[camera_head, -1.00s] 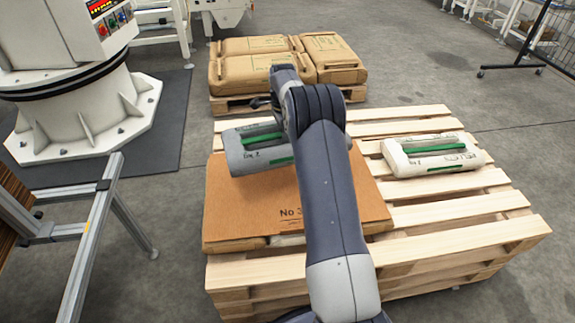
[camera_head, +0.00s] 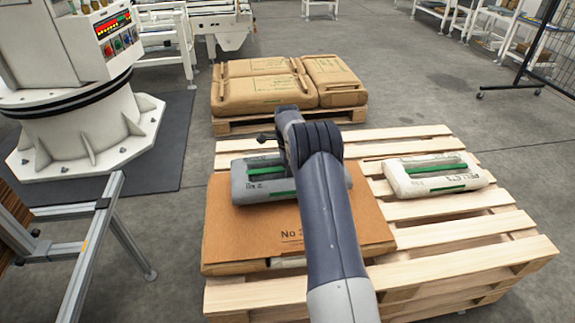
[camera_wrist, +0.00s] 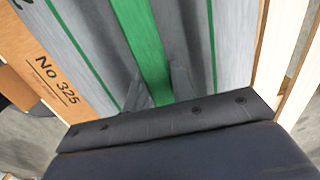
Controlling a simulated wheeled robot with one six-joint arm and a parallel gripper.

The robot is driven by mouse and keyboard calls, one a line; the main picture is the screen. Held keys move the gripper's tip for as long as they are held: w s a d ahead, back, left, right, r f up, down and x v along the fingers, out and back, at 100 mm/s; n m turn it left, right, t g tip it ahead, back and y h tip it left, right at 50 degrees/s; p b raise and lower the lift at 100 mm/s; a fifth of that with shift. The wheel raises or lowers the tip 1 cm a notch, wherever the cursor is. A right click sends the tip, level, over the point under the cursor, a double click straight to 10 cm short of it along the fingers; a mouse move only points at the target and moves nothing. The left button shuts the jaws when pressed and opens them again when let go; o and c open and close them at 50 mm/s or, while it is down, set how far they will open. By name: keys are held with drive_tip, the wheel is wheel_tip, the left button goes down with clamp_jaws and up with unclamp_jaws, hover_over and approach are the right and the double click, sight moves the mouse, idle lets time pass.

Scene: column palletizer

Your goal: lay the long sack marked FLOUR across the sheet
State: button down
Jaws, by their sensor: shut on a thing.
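A long grey sack (camera_head: 262,192) with green stripes lies at or just above the far half of the brown sheet (camera_head: 262,225), crosswise to the sheet. Its print is too small to read surely. My arm covers its middle. My gripper (camera_wrist: 165,118) is shut on the grey sack, which fills the wrist view (camera_wrist: 195,45) with its green band. The fingertips are hidden in the head view. The sheet, printed "No 325", also shows at the left of the wrist view (camera_wrist: 40,70). I cannot tell whether the sack bears fully on the sheet.
The sheet covers sacks on the left part of a wooden pallet (camera_head: 470,228). A white sack (camera_head: 435,175) with green stripes lies on the pallet's right part, apart from the grey one. Brown sacks (camera_head: 265,92) on another pallet stand behind. A metal frame (camera_head: 95,235) stands at left.

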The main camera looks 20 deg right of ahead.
drive_tip(key=shift+w+f, duration=0.1)
drive_tip(key=shift+f, duration=1.05)
drive_tip(key=shift+f, duration=0.1)
drive_tip(key=c, duration=1.6)
unclamp_jaws()
drive_tip(key=shift+f, duration=0.25)
drive_tip(key=o, duration=0.4)
wheel_tip(320, 180, up, 12)
drive_tip(key=shift+r+p, duration=0.15)
drive_tip(key=shift+p, duration=1)
